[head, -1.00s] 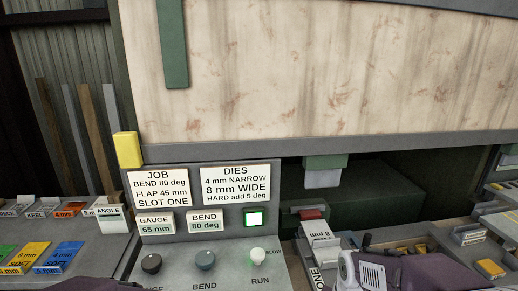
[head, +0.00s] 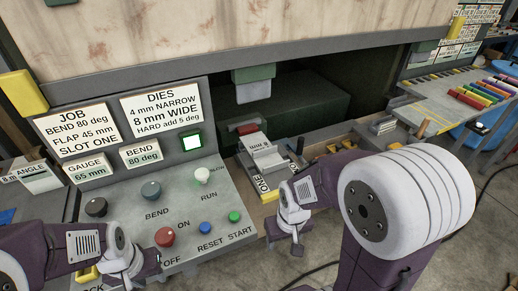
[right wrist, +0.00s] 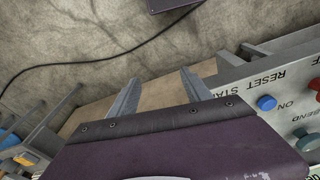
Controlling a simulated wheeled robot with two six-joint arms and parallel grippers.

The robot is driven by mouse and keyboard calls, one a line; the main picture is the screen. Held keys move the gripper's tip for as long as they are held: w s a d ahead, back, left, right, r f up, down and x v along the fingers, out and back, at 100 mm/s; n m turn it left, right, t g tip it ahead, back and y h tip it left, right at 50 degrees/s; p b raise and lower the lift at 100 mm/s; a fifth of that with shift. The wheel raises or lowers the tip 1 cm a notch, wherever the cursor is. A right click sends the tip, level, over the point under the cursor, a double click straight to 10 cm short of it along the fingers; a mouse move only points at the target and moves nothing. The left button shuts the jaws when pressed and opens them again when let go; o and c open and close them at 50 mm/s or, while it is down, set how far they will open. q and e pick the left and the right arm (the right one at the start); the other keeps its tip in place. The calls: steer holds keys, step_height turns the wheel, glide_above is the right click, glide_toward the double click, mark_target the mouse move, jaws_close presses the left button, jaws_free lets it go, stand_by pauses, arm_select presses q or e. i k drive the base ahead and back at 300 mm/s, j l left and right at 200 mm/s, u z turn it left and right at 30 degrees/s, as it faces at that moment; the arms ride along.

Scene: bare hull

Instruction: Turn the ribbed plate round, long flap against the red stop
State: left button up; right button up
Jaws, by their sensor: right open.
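The red stop (head: 247,128) is a small red block at the back of the press opening in the head view. In front of it lies a pale grey stepped piece (head: 268,160) with an 8 mm label, by the mark ONE. I cannot tell whether the ribbed plate is part of it; no ribs or long flap show clearly. My right gripper (head: 287,238) is in front of this spot, nearer to me. In the right wrist view its two fingers (right wrist: 160,88) stand apart with nothing between them. My left gripper (head: 150,268) is low over the control panel, its jaws too small to read.
The control panel (head: 180,262) has knobs and a red ON/OFF button (head: 165,237). A grey punch (head: 253,90) hangs above the press bed. A bench with coloured bars (head: 475,98) stands at the right.

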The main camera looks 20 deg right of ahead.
mark_target(262, 153)
steer(key=i+l+u, duration=0.15)
steer(key=l+u, duration=0.25)
steer(key=l, duration=0.3)
steer(key=l+u, duration=0.45)
steer(key=l, duration=0.25)
steer(key=l+u, duration=0.4)
steer(key=l, duration=0.35)
steer(key=i, duration=0.4)
